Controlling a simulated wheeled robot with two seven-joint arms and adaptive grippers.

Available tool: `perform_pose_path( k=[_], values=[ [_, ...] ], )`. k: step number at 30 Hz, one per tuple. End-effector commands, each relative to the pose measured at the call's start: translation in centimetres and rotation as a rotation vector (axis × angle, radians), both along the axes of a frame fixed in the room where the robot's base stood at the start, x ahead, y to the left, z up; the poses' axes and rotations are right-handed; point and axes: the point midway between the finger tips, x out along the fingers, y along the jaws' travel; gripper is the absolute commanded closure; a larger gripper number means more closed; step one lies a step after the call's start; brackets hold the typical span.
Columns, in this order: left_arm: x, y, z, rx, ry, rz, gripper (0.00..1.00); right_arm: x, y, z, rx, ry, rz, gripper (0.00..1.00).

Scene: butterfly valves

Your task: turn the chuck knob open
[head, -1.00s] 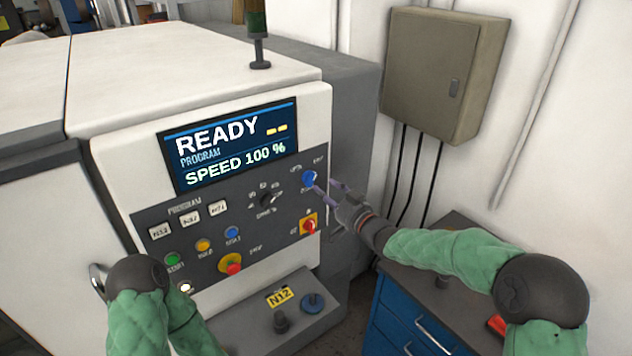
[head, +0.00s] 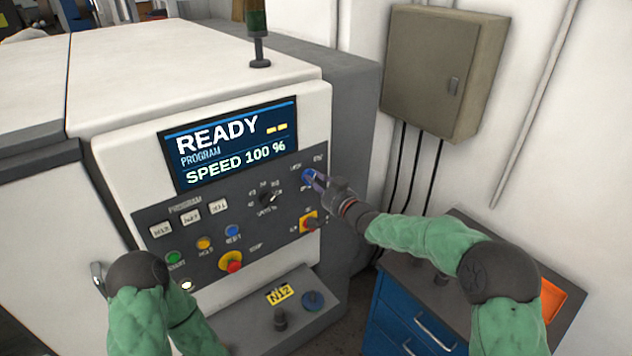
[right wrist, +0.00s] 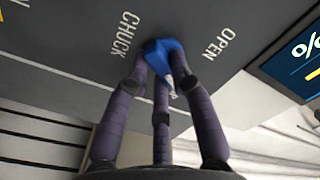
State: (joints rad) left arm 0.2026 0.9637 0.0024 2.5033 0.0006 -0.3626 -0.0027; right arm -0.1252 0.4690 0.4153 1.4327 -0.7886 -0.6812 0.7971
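The blue chuck knob (head: 308,176) is on the upper right of the machine's dark control panel. In the right wrist view the blue knob (right wrist: 168,54) sits between the printed words CHUCK and OPEN, with a small white mark at its lower side. My right gripper (head: 317,181) is at the knob. Its purple fingers (right wrist: 160,64) converge on the knob from several sides and appear closed on it, covering part of it. My left arm shows at lower left, but its gripper is not in view.
A red and yellow switch (head: 309,222) is just below the knob, and a black speed dial (head: 268,198) is to its left. A grey wall cabinet (head: 443,75) hangs behind. A blue drawer unit (head: 415,318) stands under my right arm.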

Motion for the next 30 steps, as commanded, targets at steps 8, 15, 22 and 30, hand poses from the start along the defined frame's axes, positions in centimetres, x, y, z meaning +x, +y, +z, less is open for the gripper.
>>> perform_pose_path(
  k=[8,15,22,30],
  values=[
    [0.0,0.0,-0.2,0.000,0.000,0.000,0.60,0.0,0.0,0.0,-0.008,-0.006,0.000,1.00],
    [0.0,0.0,-1.5,0.000,0.000,0.000,0.60,0.0,-0.1,-0.1,-0.075,-0.058,-0.001,1.00],
    [0.0,0.0,-3.8,0.000,0.000,0.000,0.60,0.0,-0.1,-0.2,-0.218,-0.162,-0.001,1.00],
    [0.0,0.0,-6.5,0.000,0.000,0.000,0.60,0.0,-0.1,0.0,-0.425,-0.313,-0.001,1.00]
  ],
)
